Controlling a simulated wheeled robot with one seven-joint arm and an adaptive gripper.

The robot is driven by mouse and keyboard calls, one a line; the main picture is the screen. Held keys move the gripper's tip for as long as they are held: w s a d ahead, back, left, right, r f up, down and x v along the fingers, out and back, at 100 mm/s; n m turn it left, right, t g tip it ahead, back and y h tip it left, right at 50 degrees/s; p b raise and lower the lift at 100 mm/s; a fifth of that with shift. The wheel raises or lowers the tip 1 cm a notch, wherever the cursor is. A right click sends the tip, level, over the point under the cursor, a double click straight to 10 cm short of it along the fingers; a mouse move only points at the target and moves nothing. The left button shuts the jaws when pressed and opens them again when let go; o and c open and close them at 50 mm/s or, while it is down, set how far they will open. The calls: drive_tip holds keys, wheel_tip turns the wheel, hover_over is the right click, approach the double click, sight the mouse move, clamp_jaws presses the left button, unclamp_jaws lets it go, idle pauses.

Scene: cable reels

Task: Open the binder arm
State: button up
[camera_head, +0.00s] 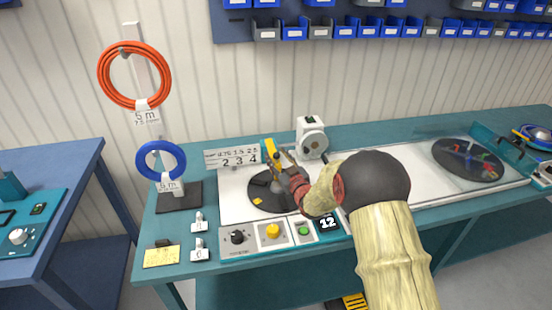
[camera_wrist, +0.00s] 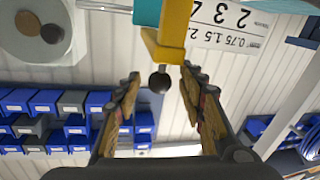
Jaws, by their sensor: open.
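The yellow binder arm (camera_head: 271,150) stands up over the black reel disc (camera_head: 266,193) on the white machine plate. In the wrist view, the yellow arm (camera_wrist: 172,32) ends in a black ball knob (camera_wrist: 160,82). My gripper (camera_head: 287,160) is beside the yellow arm in the head view. In the wrist view my gripper (camera_wrist: 160,74) is open, with the knob between its two fingertips and a gap visible on both sides. My arm hides part of the machine to the right of the disc.
A number plate (camera_head: 233,158) stands behind the disc, and a white device (camera_head: 311,138) stands right of the arm. The control panel (camera_head: 268,235) is in front. An orange coil (camera_head: 134,75) and a blue coil (camera_head: 161,160) hang left. Blue bins (camera_head: 345,31) line the wall.

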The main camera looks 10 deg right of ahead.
drive_tip(key=shift+w+a, duration=0.1)
drive_tip(key=shift+w, duration=0.4)
drive_tip(key=shift+c, duration=0.2)
clamp_jaws()
idle(0.5)
